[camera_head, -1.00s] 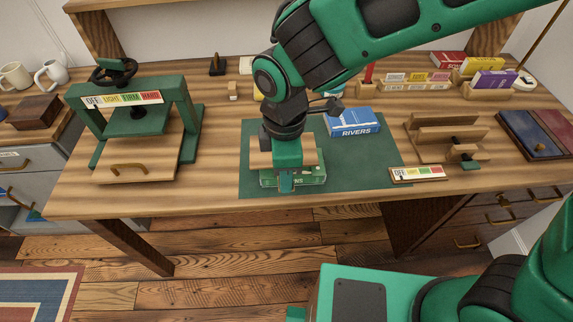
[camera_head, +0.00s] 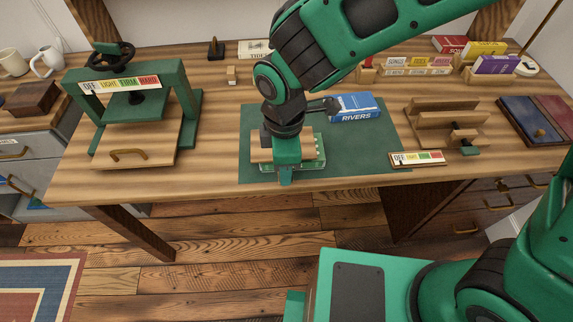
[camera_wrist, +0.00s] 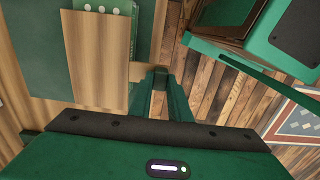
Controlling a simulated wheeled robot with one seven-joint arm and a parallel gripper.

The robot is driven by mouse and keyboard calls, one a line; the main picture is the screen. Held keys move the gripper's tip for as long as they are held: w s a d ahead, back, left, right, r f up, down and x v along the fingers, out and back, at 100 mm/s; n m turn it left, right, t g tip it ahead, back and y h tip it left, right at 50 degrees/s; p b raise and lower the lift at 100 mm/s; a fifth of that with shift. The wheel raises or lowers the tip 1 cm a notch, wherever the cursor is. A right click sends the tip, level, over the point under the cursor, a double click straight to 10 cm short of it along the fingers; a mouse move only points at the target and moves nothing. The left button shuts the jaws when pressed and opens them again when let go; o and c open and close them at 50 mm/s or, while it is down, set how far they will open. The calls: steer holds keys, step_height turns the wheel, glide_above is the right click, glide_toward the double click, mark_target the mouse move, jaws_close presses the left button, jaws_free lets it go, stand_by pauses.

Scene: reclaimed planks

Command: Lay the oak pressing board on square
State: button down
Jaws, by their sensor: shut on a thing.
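The oak pressing board (camera_wrist: 97,60) is a pale wooden slab with a small tab toward my fingers. My gripper (camera_wrist: 157,85) is shut on it at its near edge. In the head view the board (camera_head: 259,144) lies over a green book (camera_head: 318,165), both behind my gripper (camera_head: 286,173). The board looks very low over the book; I cannot tell whether it rests fully. In the wrist view, a strip of the green book (camera_wrist: 144,35) shows beside the board, whose long edge runs nearly parallel to it. White dots show near the board's end.
A dark green mat (camera_head: 370,155) lies beneath, with a blue RIVERS book (camera_head: 355,108) behind right. A green press (camera_head: 184,95) stands left. A wooden stand (camera_head: 440,120) and a light/firm/hard strip (camera_head: 417,159) are right. Bare mat lies right of the book.

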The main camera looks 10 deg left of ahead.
steer(key=shift+f, duration=0.55)
stand_by(0.5)
steer(key=c, duration=1.6)
jaws_free()
step_height(320, 180, up, 11)
steer(key=w+d+r+m, duration=0.1)
steer(key=w+d+m, duration=0.25)
steer(key=d, duration=0.55)
steer(key=w+d+r+m, duration=0.1)
steer(key=w+d+m, duration=0.1)
steer(key=d+m, duration=0.5)
steer(key=w+d+r+m, duration=0.1)
steer(key=w+d+m, duration=0.1)
steer(key=d, duration=0.8)
steer(key=s+d+m, duration=0.4)
steer(key=d, duration=0.3)
steer(key=s+d+m, duration=0.5)
steer(key=d, duration=0.2)
steer(key=s+d+m, duration=0.5)
steer(key=d, duration=0.2)
steer(key=shift+s+d+f+m, duration=0.15)
steer(key=shift+s+f+m, duration=0.1)
steer(key=shift+f, duration=0.05)
